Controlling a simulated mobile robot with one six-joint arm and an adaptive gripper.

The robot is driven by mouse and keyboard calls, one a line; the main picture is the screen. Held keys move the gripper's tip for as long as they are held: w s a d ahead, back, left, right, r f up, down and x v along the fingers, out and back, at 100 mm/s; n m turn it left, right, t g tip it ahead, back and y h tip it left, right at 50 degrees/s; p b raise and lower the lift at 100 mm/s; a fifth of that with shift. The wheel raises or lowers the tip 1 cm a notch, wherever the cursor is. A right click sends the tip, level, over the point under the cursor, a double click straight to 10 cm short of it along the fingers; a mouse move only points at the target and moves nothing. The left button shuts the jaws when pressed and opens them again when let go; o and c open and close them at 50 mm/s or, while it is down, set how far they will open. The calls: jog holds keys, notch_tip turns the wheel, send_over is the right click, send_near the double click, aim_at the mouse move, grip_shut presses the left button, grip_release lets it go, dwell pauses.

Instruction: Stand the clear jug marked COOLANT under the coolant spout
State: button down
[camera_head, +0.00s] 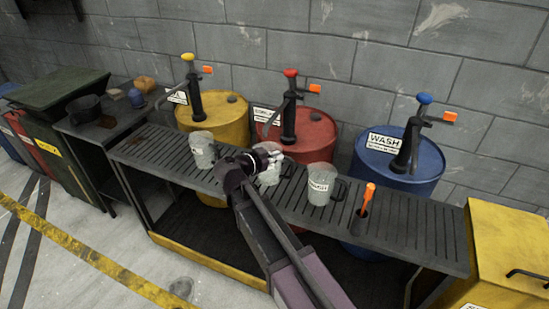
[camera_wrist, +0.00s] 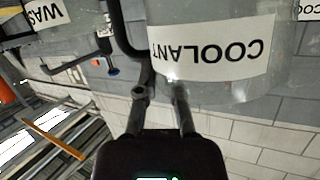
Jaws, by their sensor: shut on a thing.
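The clear jug (camera_head: 269,176) is in my gripper (camera_head: 258,164), over the middle of the slatted bench and in front of the red drum. In the wrist view, the jug (camera_wrist: 225,75) carries a white COOLANT label, upside down in that inverted picture, so the jug looks upright. Its dark handle is beside the fingers of my gripper (camera_wrist: 160,92); the exact gripped part is unclear. I cannot tell whether its base touches the bench. The red drum (camera_head: 312,131) bears a red-knobbed pump (camera_head: 289,115); its sign starts COO in the wrist view. My arm hides some bench.
Other clear jugs stand on the bench (camera_head: 425,232): one at left (camera_head: 203,156), one at right (camera_head: 319,189). An orange-handled tool (camera_head: 368,194) stands farther right. A yellow drum (camera_head: 230,121) and a blue WASH drum (camera_head: 427,172) flank the red one.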

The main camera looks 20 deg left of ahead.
aim_at(277, 147)
jog(key=w+a, duration=0.1)
jog(key=w, duration=0.2)
jog(key=w+a, duration=0.1)
jog(key=shift+w+a+f, duration=0.2)
jog(key=shift+a, duration=0.15)
jog(key=shift+f, duration=0.1)
jog(key=shift+f+b, duration=1.7)
jog(key=shift+b, duration=0.25)
jog(key=shift+f, duration=0.15)
jog(key=c, duration=0.8)
grip_release()
jog(key=shift+o, duration=0.2)
jog(key=shift+r, duration=0.25)
jog(key=p+v, duration=0.3)
jog(key=v, duration=0.9)
jog(key=shift+p, duration=0.3)
